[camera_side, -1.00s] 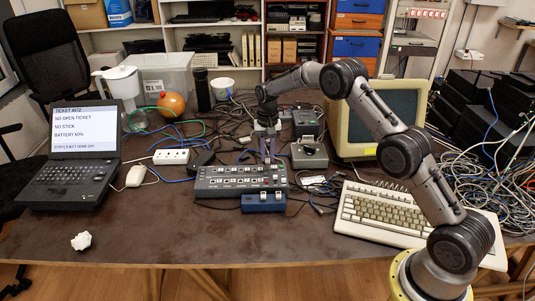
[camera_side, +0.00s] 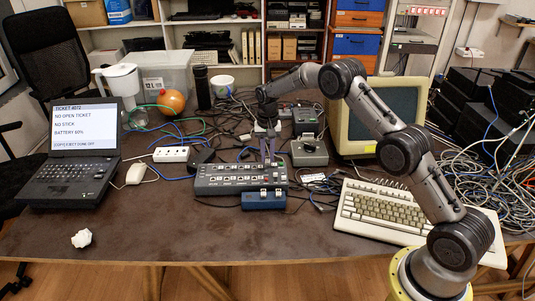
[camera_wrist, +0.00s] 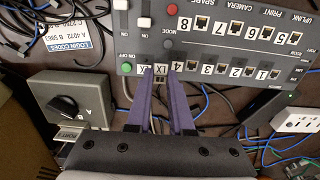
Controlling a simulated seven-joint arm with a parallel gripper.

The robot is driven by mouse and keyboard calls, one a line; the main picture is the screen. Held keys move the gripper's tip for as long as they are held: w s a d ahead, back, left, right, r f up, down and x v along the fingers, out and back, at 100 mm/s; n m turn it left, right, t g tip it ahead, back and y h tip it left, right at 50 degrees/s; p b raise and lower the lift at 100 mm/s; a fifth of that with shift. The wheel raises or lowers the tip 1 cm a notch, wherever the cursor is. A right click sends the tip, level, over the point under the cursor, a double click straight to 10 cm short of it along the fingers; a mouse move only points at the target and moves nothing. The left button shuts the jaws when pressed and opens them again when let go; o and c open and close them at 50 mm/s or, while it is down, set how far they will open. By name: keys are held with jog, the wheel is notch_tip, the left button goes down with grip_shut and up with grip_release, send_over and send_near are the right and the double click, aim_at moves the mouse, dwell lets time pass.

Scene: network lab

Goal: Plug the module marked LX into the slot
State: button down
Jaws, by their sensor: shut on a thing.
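My gripper (camera_wrist: 159,82) has two purple fingers, shut on a small module marked LX (camera_wrist: 160,69). The module is between the fingertips at the edge of the grey switch panel (camera_wrist: 225,50), beside the port numbered 4. Another white label, not clearly legible, is just left of it. I cannot tell whether the module is in a slot or only in front of it. In the side view my gripper (camera_side: 268,150) is over the back right part of the grey panel (camera_side: 238,180), where the module is too small to tell.
A blue holder (camera_side: 263,200) with two pale pieces touches the panel's front. A grey A/B switch box (camera_wrist: 70,100) stands close beside my gripper. Cables lie behind, with a white power strip (camera_side: 171,155) to the left. The front table is mostly clear.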

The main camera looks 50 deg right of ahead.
jog(key=shift+f, duration=0.5)
jog(key=c, duration=0.7)
grip_release()
notch_tip(320, 180, up, 14)
jog(key=shift+f, duration=0.1)
